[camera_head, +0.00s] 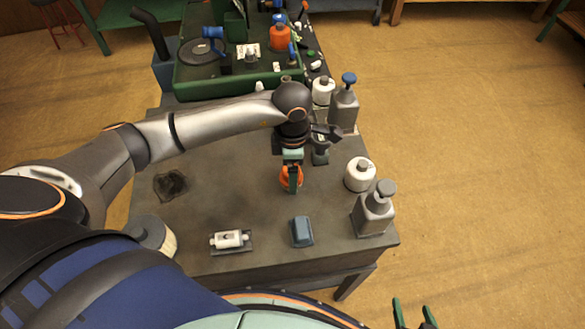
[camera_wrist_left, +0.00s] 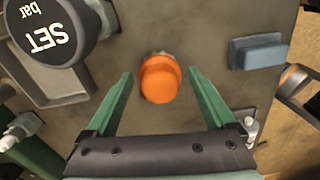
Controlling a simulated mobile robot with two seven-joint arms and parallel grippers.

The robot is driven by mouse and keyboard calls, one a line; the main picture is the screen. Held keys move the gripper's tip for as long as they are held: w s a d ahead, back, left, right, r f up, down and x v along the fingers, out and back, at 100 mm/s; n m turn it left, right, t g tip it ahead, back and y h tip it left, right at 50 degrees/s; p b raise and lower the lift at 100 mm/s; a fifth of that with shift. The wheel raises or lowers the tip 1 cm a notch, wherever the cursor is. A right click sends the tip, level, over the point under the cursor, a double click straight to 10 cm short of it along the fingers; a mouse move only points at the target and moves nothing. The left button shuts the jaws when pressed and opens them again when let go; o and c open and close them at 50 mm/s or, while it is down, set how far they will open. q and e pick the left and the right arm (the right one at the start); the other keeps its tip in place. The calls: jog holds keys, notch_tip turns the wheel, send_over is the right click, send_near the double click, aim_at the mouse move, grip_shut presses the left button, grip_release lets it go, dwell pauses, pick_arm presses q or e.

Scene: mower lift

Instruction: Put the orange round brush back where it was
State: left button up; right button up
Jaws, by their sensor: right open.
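The orange round brush (camera_head: 289,181) stands on the dark grey table, partly hidden behind my left gripper (camera_head: 291,170). In the left wrist view the brush (camera_wrist_left: 160,80) shows as an orange round top between two green fingers. My left gripper is open there, with a gap on both sides of the brush, so it is around the brush and not visibly touching it. My right gripper (camera_head: 414,312) is open and empty at the bottom right, off the table and over the floor.
A blue block (camera_head: 302,232) and a white roller on a small plate (camera_head: 231,240) lie near the front edge. Grey bottles (camera_head: 374,212) and white jars (camera_head: 360,175) line the right side.

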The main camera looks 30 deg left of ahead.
pick_arm(q)
notch_tip(320, 180, up, 12)
jog(key=shift+r, duration=0.2)
dwell(0.5)
